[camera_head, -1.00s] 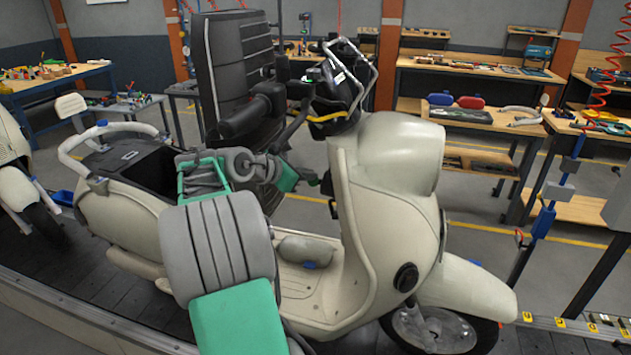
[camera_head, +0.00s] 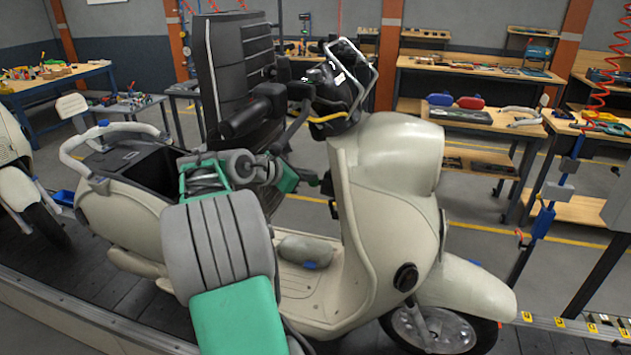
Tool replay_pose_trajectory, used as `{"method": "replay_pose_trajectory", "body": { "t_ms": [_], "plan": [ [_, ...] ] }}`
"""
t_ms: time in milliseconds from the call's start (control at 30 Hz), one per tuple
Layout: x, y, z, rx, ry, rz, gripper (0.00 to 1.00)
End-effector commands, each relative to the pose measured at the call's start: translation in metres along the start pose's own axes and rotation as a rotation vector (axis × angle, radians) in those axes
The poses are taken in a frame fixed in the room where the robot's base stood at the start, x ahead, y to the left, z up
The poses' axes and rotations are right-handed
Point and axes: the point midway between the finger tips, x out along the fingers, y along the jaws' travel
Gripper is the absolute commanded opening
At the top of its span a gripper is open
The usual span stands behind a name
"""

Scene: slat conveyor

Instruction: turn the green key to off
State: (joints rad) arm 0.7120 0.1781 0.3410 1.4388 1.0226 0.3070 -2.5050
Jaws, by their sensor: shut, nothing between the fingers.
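A cream scooter (camera_head: 390,200) stands on the dark slat conveyor (camera_head: 90,272), its front to the right. My arm reaches over its footwell from the front left. My gripper (camera_head: 326,184) is small and dark beyond my green wrist link, close to the inner side of the front leg shield, below the handlebar. It is shut with nothing in it. I cannot make out the green key; the lock area by the gripper is shaded and partly hidden. Whether the gripper touches the scooter cannot be told.
The scooter's handlebar (camera_head: 345,85) and black grip (camera_head: 243,118) stand above my wrist, with a tall black seat-like panel (camera_head: 240,65) behind. Another scooter (camera_head: 15,165) is at the far left. Workbenches (camera_head: 475,75) with tools line the back.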

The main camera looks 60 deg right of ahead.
Motion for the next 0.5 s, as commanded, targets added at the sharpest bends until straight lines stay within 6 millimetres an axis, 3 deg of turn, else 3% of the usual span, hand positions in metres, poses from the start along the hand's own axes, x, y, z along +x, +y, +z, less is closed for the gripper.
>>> {"method": "replay_pose_trajectory", "body": {
  "t_ms": [33, 500],
  "plan": [
    [0.0046, -0.004, -0.0103, -0.015, 0.012, -0.011, 0.0],
    [0.009, -0.0056, -0.0168, -0.021, 0.017, -0.015, 0.0]
  ]
}}
